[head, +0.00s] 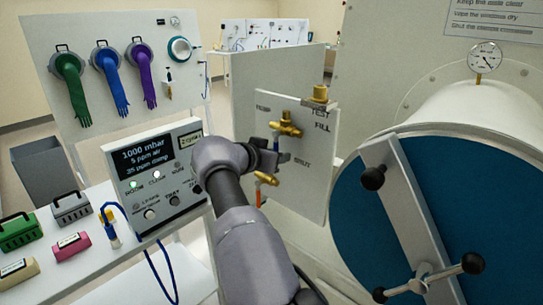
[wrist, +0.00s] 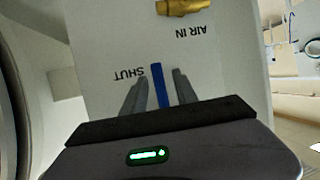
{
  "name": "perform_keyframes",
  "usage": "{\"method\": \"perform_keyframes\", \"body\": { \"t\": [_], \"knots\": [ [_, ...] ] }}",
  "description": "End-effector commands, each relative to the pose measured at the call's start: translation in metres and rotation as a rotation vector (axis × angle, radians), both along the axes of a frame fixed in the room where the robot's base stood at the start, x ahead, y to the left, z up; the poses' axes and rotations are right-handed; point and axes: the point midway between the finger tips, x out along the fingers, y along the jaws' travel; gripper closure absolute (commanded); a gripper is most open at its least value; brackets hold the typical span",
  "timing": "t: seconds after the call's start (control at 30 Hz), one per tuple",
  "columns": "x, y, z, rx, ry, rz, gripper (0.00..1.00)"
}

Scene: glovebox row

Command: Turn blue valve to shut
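The blue valve handle (wrist: 160,85) stands between my gripper's two fingers in the wrist view, with a narrow gap showing on each side. My gripper (wrist: 158,90) is open around it. The handle runs straight up the wrist picture, and the SHUT label (wrist: 129,74) is to its left. In the head view my gripper (head: 275,148) is at the valve panel (head: 318,185), just below a brass valve body (head: 287,126). Only a small blue piece (head: 276,142) shows there; my gripper hides most of the handle.
A second valve with an orange handle (head: 261,192) is just below my gripper. A brass fitting (head: 319,93) tops the panel. The large blue round door (head: 450,210) with its clamp bar is to the right. A readout box (head: 158,175) stands on the bench to the left.

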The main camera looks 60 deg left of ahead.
Motion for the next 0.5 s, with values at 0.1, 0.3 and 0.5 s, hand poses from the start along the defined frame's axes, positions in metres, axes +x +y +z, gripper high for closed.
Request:
{"method": "perform_keyframes", "body": {
  "t": [0.1,0.3,0.5],
  "knots": [
    [-0.014,-0.006,0.006,0.001,-0.001,0.002,0.65],
    [-0.064,-0.028,0.03,0.0,-0.001,0.004,0.65],
    [-0.115,-0.052,0.055,0.002,-0.001,0.003,0.65]
  ]
}}
